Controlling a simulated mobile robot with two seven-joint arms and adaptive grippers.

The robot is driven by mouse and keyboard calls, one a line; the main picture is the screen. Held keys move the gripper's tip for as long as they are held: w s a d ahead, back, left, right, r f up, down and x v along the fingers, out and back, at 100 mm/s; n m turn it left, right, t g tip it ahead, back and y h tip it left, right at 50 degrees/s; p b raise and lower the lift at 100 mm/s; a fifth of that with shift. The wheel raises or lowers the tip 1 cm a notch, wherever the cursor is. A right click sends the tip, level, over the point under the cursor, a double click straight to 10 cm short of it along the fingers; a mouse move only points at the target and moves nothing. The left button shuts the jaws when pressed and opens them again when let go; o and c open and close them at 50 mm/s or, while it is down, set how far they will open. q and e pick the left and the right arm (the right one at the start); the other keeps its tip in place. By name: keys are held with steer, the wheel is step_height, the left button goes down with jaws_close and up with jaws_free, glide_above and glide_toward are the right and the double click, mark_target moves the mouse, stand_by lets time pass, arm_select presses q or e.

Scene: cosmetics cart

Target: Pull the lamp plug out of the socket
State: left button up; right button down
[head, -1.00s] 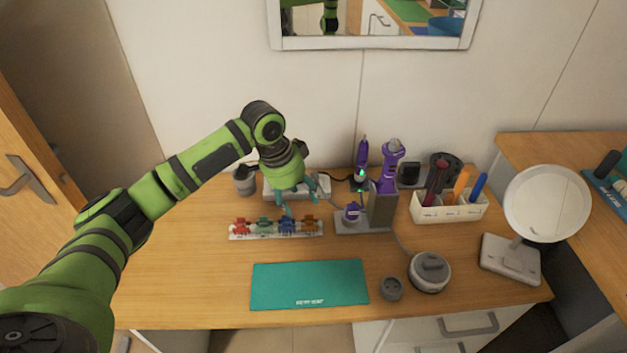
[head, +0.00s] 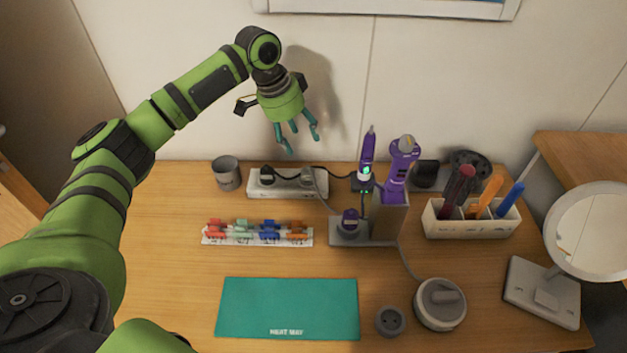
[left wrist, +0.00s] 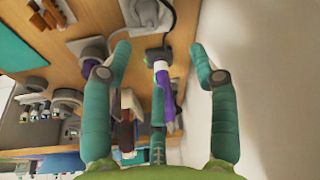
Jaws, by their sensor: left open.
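A white power strip (head: 258,190) lies at the back of the desk near the wall. A black plug (head: 267,175) sits at its left end, with a black cord running right. A grey plug (head: 307,178) sits at its right end, with a grey cord passing behind the tool stand. I cannot tell for certain which plug belongs to the lamp. My left gripper (head: 300,143) is open and empty, with its fingers pointing down, above the strip and apart from both plugs. In the left wrist view its fingers are spread, with a purple wand (left wrist: 162,80) showing between them.
A tool stand (head: 388,219) with purple tools stands right of the strip. A grey cup (head: 226,173) is left of it. A row of coloured clips (head: 257,235) lies in front. A round grey device (head: 440,304) and a round mirror (head: 592,232) are further right.

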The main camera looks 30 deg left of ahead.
mark_target(307, 166)
arm_select(q)
steer(key=x, duration=0.3)
steer(key=s+x, duration=0.1)
steer(key=x, duration=0.4)
steer(key=shift+s+f+b, duration=0.3)
steer(key=shift+f+b, duration=0.05)
steer(key=shift+f, duration=0.15)
steer(key=shift+w+d+f, duration=0.1)
steer(key=shift+f, duration=0.25)
arm_select(e)
steer(key=shift+s+f, duration=0.7)
steer(key=shift+f, duration=0.25)
arm_select(q)
steer(key=shift+c, duration=0.4)
arm_select(e)
steer(key=shift+s, duration=0.1)
arm_select(q)
jaws_close()
arm_select(e)
steer(key=shift+s, duration=0.25)
